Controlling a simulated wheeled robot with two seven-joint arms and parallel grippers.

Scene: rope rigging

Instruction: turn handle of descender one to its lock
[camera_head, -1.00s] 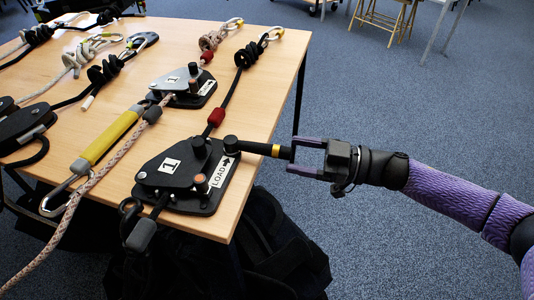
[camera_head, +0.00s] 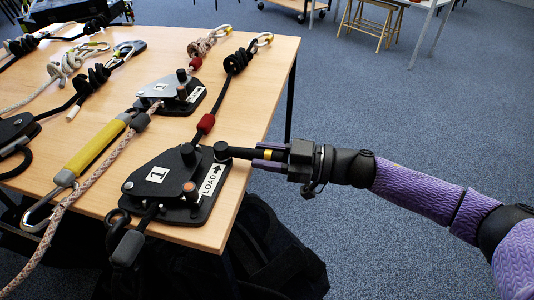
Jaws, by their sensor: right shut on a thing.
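The near descender (camera_head: 158,182) lies on the table's front right corner. It is black, with a numeral label that looks like 1 and a white LOAD arrow label (camera_head: 211,180). Its black handle (camera_head: 241,153) runs from a round pivot at the plate's upper right out to the right, past the table edge, with a yellow band near its end. My right gripper (camera_head: 268,155) is shut on the handle's outer end, and its purple fingers cover part of it. A second, grey descender (camera_head: 160,90) with a similar label lies farther back. My left gripper is not in view.
A black rope with a red sleeve (camera_head: 206,124) runs from the near descender to the back. A yellow sling (camera_head: 95,147) with a carabiner and a patterned rope lie left. A black bag (camera_head: 270,255) is below the table's right edge.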

